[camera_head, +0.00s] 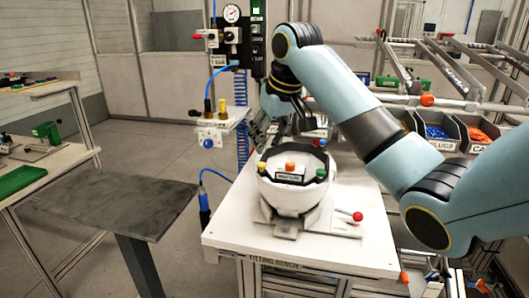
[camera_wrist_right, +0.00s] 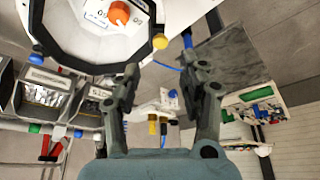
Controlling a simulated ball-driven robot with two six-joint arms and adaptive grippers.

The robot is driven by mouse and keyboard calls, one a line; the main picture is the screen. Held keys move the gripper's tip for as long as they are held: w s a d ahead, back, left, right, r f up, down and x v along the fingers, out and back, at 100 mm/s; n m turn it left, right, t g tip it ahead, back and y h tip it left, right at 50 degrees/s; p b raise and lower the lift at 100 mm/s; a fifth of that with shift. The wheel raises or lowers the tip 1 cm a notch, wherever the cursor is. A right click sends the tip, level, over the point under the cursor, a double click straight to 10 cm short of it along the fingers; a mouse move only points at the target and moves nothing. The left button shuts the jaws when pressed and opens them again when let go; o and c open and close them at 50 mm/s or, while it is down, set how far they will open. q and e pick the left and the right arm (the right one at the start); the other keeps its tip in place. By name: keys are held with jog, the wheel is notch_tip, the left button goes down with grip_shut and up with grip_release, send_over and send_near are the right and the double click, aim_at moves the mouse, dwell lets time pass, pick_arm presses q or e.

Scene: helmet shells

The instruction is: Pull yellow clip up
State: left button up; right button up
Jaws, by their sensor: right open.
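The yellow clip (camera_head: 262,167) is a small knob on the left rim of the white helmet shell (camera_head: 290,198), which sits in a fixture on the bench. In the right wrist view the yellow clip (camera_wrist_right: 160,41) shows on the dark rim, between and beyond my fingertips. My right gripper (camera_head: 295,122) is above and behind the shell; its fingers are partly hidden by the arm and dark background. In the wrist view its two fingers (camera_wrist_right: 161,60) are spread wide with nothing held. My left gripper is not in view.
An orange knob (camera_head: 290,166) and a green clip (camera_head: 320,174) are close by on the shell. A red-tipped lever (camera_head: 357,216) stands at the bench's right. Parts bins (camera_head: 438,133) are at the back right. A bare grey table (camera_head: 120,200) is at the left.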

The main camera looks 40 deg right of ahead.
jog(key=shift+v, duration=2.75)
